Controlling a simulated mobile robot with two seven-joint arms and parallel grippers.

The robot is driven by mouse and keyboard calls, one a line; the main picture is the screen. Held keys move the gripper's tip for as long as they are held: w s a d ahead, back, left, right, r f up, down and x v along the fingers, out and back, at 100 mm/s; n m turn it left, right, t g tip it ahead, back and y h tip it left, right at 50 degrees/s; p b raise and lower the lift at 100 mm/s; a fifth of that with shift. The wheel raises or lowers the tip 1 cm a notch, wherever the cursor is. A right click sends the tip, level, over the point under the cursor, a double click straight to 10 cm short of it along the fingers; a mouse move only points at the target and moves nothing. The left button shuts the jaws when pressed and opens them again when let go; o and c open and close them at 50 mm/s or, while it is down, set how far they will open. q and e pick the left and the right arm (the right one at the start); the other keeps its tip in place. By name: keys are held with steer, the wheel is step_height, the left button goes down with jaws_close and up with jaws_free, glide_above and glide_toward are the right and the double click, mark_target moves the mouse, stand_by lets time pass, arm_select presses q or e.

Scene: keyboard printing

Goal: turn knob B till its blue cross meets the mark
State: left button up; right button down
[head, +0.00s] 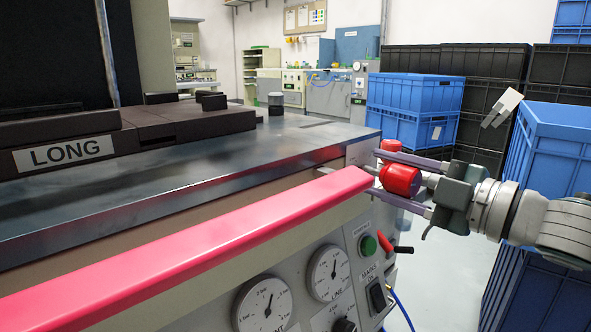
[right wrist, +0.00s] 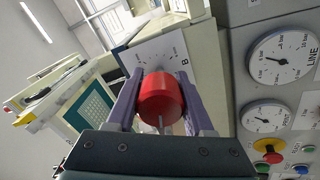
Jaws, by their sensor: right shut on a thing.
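Knob B is a red round knob (head: 401,180) at the right end of the machine, past the pink rail. In the right wrist view the knob (right wrist: 160,98) sits in front of a pale dial plate (right wrist: 163,52) with small marks and the letter B. My right gripper (head: 385,177) reaches in from the right, with its purple fingers on opposite sides of the knob. In the right wrist view my right gripper (right wrist: 165,95) is shut on it. I can make out neither the blue cross nor its target mark. My left gripper is out of view.
A pink rail (head: 200,245) runs along the machine's front edge. Another red part (head: 390,145) shows just behind the upper finger. Blue crates (head: 555,160) stand at right, close to my right arm.

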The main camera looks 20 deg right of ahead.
mark_target(416, 185)
stand_by(0.3)
steer(key=shift+c, duration=1.4)
jaws_free()
steer(key=shift+s+d, duration=0.2)
steer(key=shift+s, duration=0.3)
steer(key=p+v, duration=0.2)
steer(key=v, duration=0.6)
steer(key=shift+p, duration=0.35)
steer(key=shift+s+d, duration=0.1)
steer(key=shift+s, duration=0.35)
